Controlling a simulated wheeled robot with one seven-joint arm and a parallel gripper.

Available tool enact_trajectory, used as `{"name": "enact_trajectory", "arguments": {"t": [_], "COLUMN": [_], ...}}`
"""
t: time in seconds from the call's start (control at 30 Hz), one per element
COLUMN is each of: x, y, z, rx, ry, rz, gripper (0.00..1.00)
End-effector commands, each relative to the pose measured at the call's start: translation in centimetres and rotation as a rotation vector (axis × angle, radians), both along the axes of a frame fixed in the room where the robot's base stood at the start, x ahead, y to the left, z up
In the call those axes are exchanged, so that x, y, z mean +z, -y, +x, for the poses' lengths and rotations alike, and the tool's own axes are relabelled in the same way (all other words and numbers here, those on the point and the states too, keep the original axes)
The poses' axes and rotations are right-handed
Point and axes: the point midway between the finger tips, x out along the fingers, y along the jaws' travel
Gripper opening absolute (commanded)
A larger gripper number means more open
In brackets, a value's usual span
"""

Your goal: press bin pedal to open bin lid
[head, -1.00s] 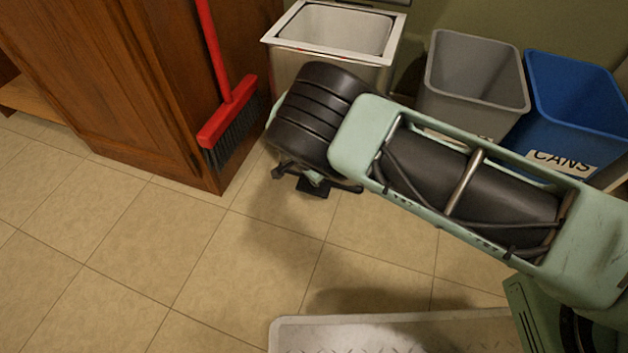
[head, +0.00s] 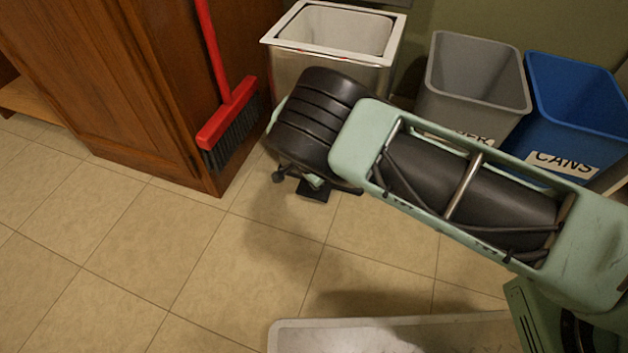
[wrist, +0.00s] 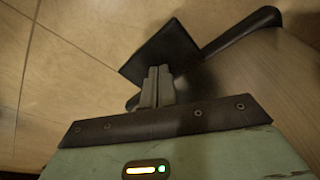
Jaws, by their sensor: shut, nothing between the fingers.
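The metal bin (head: 285,66) with a pale square rim stands against the wall. Its mouth is open and I can see inside; a grey panel at the top picture edge behind it could be the raised lid. The black pedal (head: 312,194) sticks out low at its front, and shows as a dark square plate in the wrist view (wrist: 158,50). My gripper (head: 315,181) is shut and empty, its fingertips (wrist: 156,74) over the pedal plate and seemingly on it. Whether they press it is hard to tell. My arm hides part of the bin's front.
A red broom (head: 228,118) leans on the wooden cabinet (head: 120,80) at left. A grey bin (head: 460,100) and a blue cans bin (head: 570,125) stand at right. The tiled floor (head: 130,240) is clear at the front left.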

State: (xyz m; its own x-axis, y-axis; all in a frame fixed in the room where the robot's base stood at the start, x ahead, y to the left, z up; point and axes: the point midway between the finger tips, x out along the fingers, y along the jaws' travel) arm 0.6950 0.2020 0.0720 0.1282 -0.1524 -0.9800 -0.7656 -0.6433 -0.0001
Motion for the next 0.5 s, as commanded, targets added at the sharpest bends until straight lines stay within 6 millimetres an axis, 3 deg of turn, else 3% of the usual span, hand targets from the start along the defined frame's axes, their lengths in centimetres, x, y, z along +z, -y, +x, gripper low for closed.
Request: {"name": "enact_trajectory", "arguments": {"t": [0.5], "x": [4.2], "y": [0.0], "z": [-0.1], "rx": [0.000], "ry": [-0.001], "rz": [0.001], "gripper": [0.00]}}
